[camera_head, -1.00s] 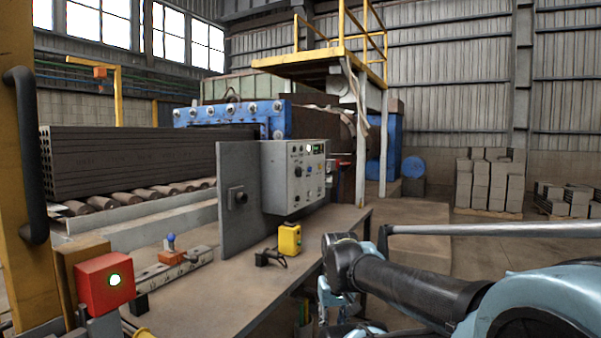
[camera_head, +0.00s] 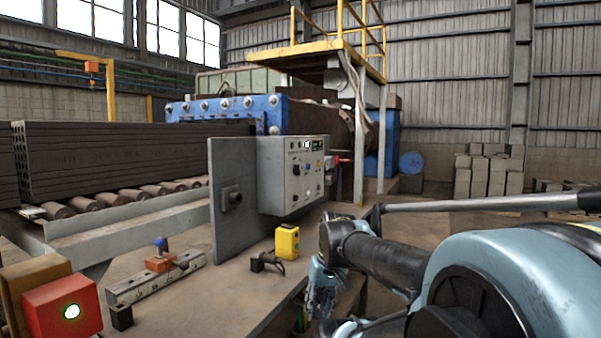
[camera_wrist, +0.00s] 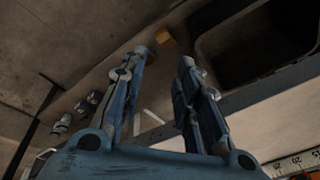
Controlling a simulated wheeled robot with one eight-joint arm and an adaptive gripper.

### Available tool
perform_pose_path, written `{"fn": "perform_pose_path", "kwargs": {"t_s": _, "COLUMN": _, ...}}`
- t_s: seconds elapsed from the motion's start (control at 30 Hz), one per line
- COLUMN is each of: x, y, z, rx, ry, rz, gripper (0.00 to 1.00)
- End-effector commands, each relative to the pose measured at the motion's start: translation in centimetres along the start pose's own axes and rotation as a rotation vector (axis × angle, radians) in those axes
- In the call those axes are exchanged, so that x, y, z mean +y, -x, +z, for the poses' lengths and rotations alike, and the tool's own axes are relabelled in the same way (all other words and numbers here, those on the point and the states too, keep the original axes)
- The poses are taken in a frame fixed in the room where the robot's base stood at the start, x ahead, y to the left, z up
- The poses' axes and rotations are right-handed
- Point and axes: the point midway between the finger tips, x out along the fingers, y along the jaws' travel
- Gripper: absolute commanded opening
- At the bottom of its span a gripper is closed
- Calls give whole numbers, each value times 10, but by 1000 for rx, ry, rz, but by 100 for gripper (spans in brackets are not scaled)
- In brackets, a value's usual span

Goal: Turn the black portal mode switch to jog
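A grey control box (camera_head: 275,180) with small knobs, buttons and a lit display stands at the far end of the bench. A black knob (camera_head: 297,169) shows on its front face. Labels are too small to read, so I cannot tell which control is the portal mode switch or where it points. Another dark square knob or fitting (camera_head: 231,197) sits on the grey upright plate. My gripper (camera_head: 322,287) hangs low by the bench's right edge, right of and below the box, apart from it. In the wrist view my gripper (camera_wrist: 164,57) has its fingers spread with nothing between them.
A yellow box (camera_head: 287,241) and a small black item (camera_head: 266,262) lie on the bench (camera_head: 215,300) before the control box. A rail with an orange block (camera_head: 160,262) and a red box with a lit button (camera_head: 62,308) are at left. Open floor lies right.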

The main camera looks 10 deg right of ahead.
Motion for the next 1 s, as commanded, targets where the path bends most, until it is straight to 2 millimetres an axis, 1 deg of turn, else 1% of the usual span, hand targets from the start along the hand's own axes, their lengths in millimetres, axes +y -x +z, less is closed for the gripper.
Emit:
{"fn": "perform_pose_path", "kwargs": {"t_s": 0.03, "x": -6, "y": 9, "z": -15, "rx": 6, "ry": 12, "rz": -47, "gripper": 30}}
{"fn": "perform_pose_path", "kwargs": {"t_s": 0.13, "x": -18, "y": 27, "z": -44, "rx": 31, "ry": 60, "rz": -154, "gripper": 30}}
{"fn": "perform_pose_path", "kwargs": {"t_s": 0.27, "x": -29, "y": 52, "z": -86, "rx": 92, "ry": 125, "rz": -287, "gripper": 30}}
{"fn": "perform_pose_path", "kwargs": {"t_s": 0.3, "x": -31, "y": 60, "z": -100, "rx": 117, "ry": 147, "rz": -326, "gripper": 30}}
{"fn": "perform_pose_path", "kwargs": {"t_s": 0.37, "x": -32, "y": 73, "z": -121, "rx": 160, "ry": 180, "rz": -381, "gripper": 30}}
{"fn": "perform_pose_path", "kwargs": {"t_s": 0.4, "x": -31, "y": 81, "z": -135, "rx": 191, "ry": 201, "rz": -416, "gripper": 30}}
{"fn": "perform_pose_path", "kwargs": {"t_s": 0.53, "x": -24, "y": 111, "z": -182, "rx": 312, "ry": 275, "rz": -517, "gripper": 30}}
{"fn": "perform_pose_path", "kwargs": {"t_s": 0.6, "x": -16, "y": 128, "z": -207, "rx": 390, "ry": 316, "rz": -563, "gripper": 30}}
{"fn": "perform_pose_path", "kwargs": {"t_s": 0.67, "x": -8, "y": 143, "z": -228, "rx": 460, "ry": 352, "rz": -596, "gripper": 30}}
{"fn": "perform_pose_path", "kwargs": {"t_s": 0.7, "x": -1, "y": 153, "z": -242, "rx": 510, "ry": 376, "rz": -616, "gripper": 30}}
{"fn": "perform_pose_path", "kwargs": {"t_s": 0.77, "x": 12, "y": 168, "z": -262, "rx": 589, "ry": 412, "rz": -640, "gripper": 30}}
{"fn": "perform_pose_path", "kwargs": {"t_s": 0.8, "x": 21, "y": 179, "z": -274, "rx": 643, "ry": 436, "rz": -652, "gripper": 30}}
{"fn": "perform_pose_path", "kwargs": {"t_s": 0.87, "x": 37, "y": 195, "z": -292, "rx": 730, "ry": 472, "rz": -665, "gripper": 30}}
{"fn": "perform_pose_path", "kwargs": {"t_s": 0.9, "x": 49, "y": 205, "z": -304, "rx": 788, "ry": 496, "rz": -669, "gripper": 30}}
{"fn": "perform_pose_path", "kwargs": {"t_s": 1.0, "x": 78, "y": 230, "z": -327, "rx": 930, "ry": 552, "rz": -669, "gripper": 30}}
